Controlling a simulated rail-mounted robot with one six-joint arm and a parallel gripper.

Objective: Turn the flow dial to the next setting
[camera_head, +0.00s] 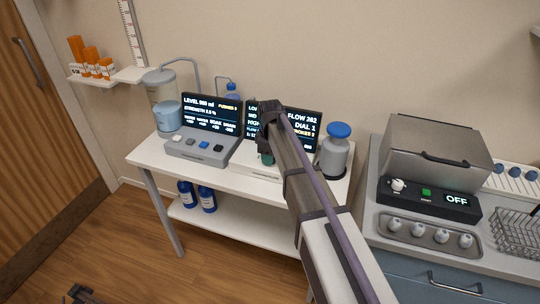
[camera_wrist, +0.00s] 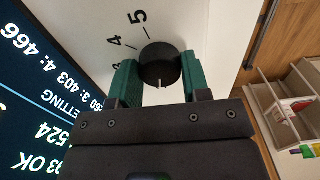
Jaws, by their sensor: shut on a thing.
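The flow dial (camera_wrist: 160,64) is a black round knob with a white pointer mark, on a white panel in the wrist view. The numbers 3, 4 and 5 are printed around it, and the mark points toward my gripper, away from the 5. My gripper (camera_wrist: 158,82) has green fingers, one on each side of the dial, shut on it. In the head view my gripper (camera_head: 266,157) is at the white dial base (camera_head: 262,171), and my arm hides the dial. The flow screen (camera_head: 303,127) behind reads "DIAL 1", partly covered by my arm.
Left of the dial base is a grey console (camera_head: 200,147) with buttons and a level screen (camera_head: 212,113). A blue-topped canister (camera_head: 335,150) stands close on the right. A grey machine (camera_head: 432,155) showing "OFF" is on the right counter.

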